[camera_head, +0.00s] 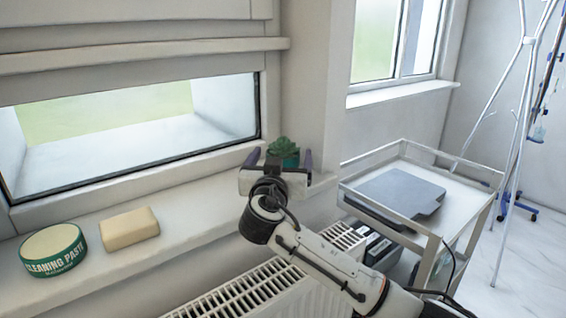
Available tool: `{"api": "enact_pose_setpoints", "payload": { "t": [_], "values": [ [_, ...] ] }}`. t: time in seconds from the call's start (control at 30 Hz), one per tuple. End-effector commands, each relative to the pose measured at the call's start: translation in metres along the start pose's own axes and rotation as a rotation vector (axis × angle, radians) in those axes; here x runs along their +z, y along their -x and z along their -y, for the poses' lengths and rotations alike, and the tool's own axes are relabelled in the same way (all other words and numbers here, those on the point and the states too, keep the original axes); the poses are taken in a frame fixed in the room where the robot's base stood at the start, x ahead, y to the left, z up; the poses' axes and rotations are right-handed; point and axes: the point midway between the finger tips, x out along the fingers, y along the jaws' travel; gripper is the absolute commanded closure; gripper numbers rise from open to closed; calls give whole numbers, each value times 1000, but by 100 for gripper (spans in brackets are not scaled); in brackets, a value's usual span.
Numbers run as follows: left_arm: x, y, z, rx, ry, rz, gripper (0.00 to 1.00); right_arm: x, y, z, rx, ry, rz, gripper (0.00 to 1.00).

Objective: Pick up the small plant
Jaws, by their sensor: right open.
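The small plant (285,148) has green leaves and is at the right end of the window sill, close to the wall corner. Its lower part is hidden behind my right gripper (278,158). The right gripper reaches over the sill with its two dark fingers apart, one on each side of the plant in this view. The fingers are open, and I cannot tell whether they touch the plant. My left gripper is not in view.
On the window sill (190,222) to the left are a round tin of cleaning paste (53,250) and a beige block (129,228). A radiator (250,292) is below the sill. A trolley (463,176) with a grey flat device (400,192) and a wheeled stand (519,120) are at right.

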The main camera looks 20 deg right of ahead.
Motion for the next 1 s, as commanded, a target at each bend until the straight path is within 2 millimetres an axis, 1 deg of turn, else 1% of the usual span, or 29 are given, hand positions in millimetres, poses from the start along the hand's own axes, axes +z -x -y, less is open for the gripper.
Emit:
{"api": "enact_pose_setpoints", "payload": {
  "t": [0.1, 0.3, 0.37, 0.6, 0.63, 0.87, 0.97, 1.0],
  "values": [
    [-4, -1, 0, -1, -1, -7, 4, 0, -6, 0, 1, 0, 1, 15],
    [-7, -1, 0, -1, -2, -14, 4, 0, -6, 0, 0, -1, 1, 15],
    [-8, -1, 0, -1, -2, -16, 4, 0, -6, 0, 0, -1, 1, 25],
    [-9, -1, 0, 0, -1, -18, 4, 0, -6, 0, 0, -1, 1, 66],
    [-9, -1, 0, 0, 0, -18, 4, 0, -6, 0, 0, -1, 1, 69],
    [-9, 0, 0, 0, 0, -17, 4, -3, -6, 0, -1, -2, -2, 69],
    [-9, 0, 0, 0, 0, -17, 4, -12, -6, 1, -1, -6, -3, 69],
    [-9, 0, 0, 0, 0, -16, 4, -18, -6, 1, -1, -6, -4, 69]
  ]
}}
